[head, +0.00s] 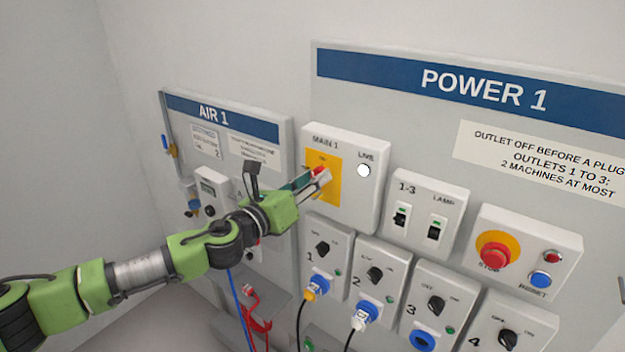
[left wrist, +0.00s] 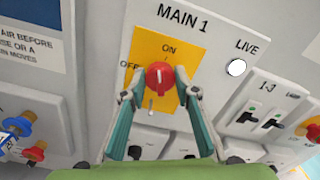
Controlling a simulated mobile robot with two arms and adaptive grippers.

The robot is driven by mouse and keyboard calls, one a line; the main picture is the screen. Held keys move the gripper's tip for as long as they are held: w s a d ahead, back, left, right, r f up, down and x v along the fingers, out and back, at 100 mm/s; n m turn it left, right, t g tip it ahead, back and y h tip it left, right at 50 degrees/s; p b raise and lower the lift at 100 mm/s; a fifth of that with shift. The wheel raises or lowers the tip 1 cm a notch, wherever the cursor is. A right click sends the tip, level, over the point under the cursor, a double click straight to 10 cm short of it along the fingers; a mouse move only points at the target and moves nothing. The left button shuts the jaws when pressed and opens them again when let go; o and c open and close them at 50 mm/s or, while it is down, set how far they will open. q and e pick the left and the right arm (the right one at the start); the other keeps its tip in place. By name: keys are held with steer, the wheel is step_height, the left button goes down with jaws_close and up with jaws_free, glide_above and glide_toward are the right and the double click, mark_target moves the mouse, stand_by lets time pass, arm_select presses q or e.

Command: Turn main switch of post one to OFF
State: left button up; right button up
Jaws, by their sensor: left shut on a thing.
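The MAIN 1 switch is a red knob (head: 318,171) on a yellow plate (head: 333,188) in a light grey box under the POWER 1 sign. In the left wrist view the red knob (left wrist: 159,75) sits below the ON mark, with OFF to its left. My left gripper (head: 320,177) is shut on the red knob, with a finger on each side in the left wrist view (left wrist: 157,90). The fingers partly hide the knob in the head view. I cannot clearly tell which mark the knob points to. The LIVE lamp (head: 363,170) looks white. My right gripper is not in view.
The AIR 1 panel (head: 222,120) stands left of the power board. Right of the switch are the 1-3 and LAMP breaker box (head: 425,210) and the red STOP button (head: 494,252). Outlet boxes with rotary switches (head: 322,248) and plugged cables sit below.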

arm_select(q)
steer(key=n, duration=1.2)
steer(key=shift+w+a, duration=0.1)
steer(key=shift+a, duration=0.05)
stand_by(0.3)
steer(key=o, duration=1.1)
steer(key=shift+f, duration=0.15)
steer(key=shift+f, duration=0.1)
